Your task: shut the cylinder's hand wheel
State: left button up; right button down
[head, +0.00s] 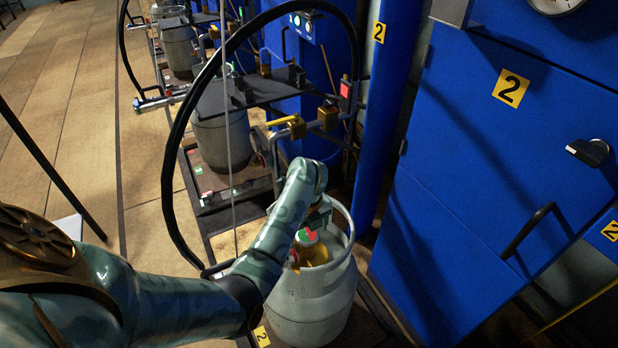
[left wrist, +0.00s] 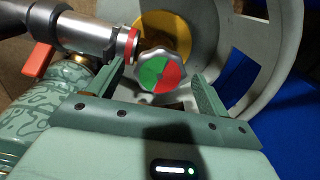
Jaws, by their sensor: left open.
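The hand wheel (head: 306,238) is a small lobed knob with a green and red top, inside the collar of a pale grey gas cylinder (head: 312,306). In the left wrist view the hand wheel (left wrist: 160,76) lies between my two fingers, with a gap on each side. My left gripper (head: 314,222) reaches down over the collar from above and is open. It also shows in the left wrist view (left wrist: 158,84). Whether the fingers are level with the wheel or above it, I cannot tell. My right gripper is in neither view.
A silver connector (left wrist: 98,38) with a red lever (left wrist: 40,60) sits beside the wheel. The collar wall (left wrist: 280,60) curves closely around it. A blue cabinet (head: 490,170) stands at the right. Another cylinder (head: 222,140) is behind. A black hose (head: 168,190) arches at the left.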

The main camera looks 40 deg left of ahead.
pick_arm(q)
jog(key=shift+c, duration=0.3)
jog(key=c, duration=0.9)
jog(key=shift+c, duration=0.2)
